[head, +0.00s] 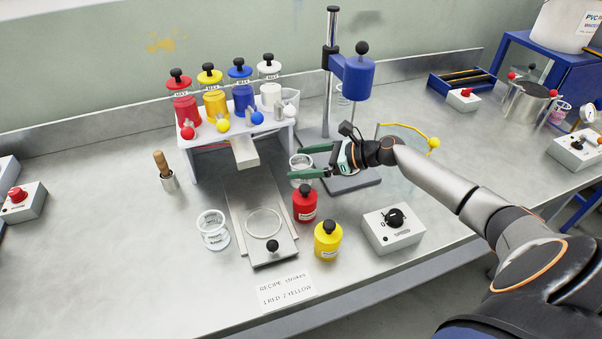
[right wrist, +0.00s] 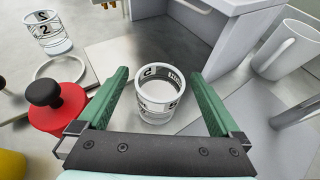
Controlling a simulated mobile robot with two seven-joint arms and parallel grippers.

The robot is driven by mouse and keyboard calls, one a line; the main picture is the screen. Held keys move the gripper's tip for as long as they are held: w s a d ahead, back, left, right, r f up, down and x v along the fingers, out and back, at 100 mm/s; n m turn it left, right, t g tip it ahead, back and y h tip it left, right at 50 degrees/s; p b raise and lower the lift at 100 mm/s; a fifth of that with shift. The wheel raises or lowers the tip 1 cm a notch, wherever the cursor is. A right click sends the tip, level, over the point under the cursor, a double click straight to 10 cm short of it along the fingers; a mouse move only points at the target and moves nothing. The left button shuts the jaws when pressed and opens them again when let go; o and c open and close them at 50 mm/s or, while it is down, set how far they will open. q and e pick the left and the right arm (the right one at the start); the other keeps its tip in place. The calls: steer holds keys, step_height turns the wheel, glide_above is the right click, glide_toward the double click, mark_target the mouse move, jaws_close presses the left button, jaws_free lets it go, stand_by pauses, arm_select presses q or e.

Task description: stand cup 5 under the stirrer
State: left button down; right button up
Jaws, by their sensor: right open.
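A clear cup with a white band (head: 302,160) stands between the fingers of my right gripper (head: 298,163). In the right wrist view this cup (right wrist: 161,100) shows a mark like a 5, with small gaps to both green fingers (right wrist: 160,76). The gripper is open around it. The stirrer (head: 359,76) has a blue head on a chrome post, above and to the right of the cup. Its grey base plate (head: 355,183) lies partly under my gripper. Another clear cup (head: 213,231) stands at the left; in the wrist view it (right wrist: 46,34) reads 2. My left gripper is out of view.
A red bottle (head: 305,204) stands close in front of my gripper, with a yellow bottle (head: 328,241) and a white dial box (head: 393,229) nearer. A dispenser rack (head: 190,157) stands behind left, above a sliding plate (head: 280,252). The front left bench is clear.

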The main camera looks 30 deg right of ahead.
jaws_close()
steer(key=shift+r, duration=0.5)
step_height(320, 180, up, 2)
steer(key=shift+r, duration=0.25)
steer(key=s+a+r+p, duration=0.4)
steer(key=s+r, duration=0.5)
steer(key=s, duration=0.4)
steer(key=shift+s+a+r+p, duration=0.15)
steer(key=shift+r+p, duration=0.1)
steer(key=shift+p, duration=0.5)
